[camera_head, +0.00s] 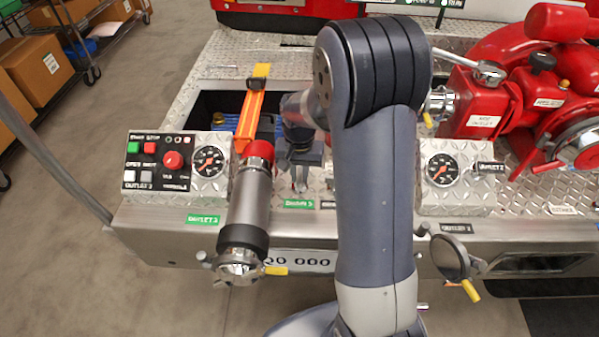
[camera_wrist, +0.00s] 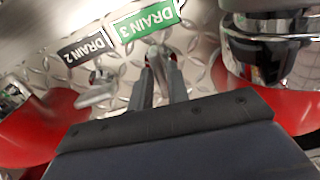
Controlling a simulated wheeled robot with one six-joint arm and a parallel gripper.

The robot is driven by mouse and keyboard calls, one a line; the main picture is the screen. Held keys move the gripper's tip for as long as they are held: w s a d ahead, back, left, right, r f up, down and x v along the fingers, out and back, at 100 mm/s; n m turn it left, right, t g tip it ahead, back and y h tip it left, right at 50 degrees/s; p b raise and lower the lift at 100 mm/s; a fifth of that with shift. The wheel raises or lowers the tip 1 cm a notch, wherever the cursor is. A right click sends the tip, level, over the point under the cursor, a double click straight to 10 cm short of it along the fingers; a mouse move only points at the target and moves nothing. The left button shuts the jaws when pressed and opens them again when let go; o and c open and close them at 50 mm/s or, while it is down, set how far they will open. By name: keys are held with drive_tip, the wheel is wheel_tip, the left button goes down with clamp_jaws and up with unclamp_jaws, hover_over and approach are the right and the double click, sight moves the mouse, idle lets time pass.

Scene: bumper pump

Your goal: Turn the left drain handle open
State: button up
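My gripper (camera_wrist: 162,75) points down at the panel beside the green DRAIN 3 label (camera_wrist: 146,20). Its fingers are close together, around or over a small silver part (camera_wrist: 154,52) just below that label, seemingly the left drain handle, mostly hidden. I cannot tell whether they touch or clamp it. In the head view my gripper (camera_head: 302,172) is above the green label (camera_head: 299,204), partly behind my arm. The second, silver drain handle (camera_wrist: 97,96) stands apart from the fingers by the dark DRAIN 2 label (camera_wrist: 83,48).
A capped outlet pipe with a red collar (camera_head: 248,210) stands close left of my gripper. A control panel with a gauge (camera_head: 208,161) is further left, another gauge (camera_head: 442,169) to the right. Red pump piping (camera_head: 495,105) fills the right. An orange bar (camera_head: 250,115) is behind.

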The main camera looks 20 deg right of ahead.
sight(299, 176)
clamp_jaws()
drive_tip(key=shift+n, duration=0.5)
drive_tip(key=shift+o, duration=2)
unclamp_jaws()
drive_tip(key=shift+r, duration=0.1)
wheel_tip(299, 176, up, 11)
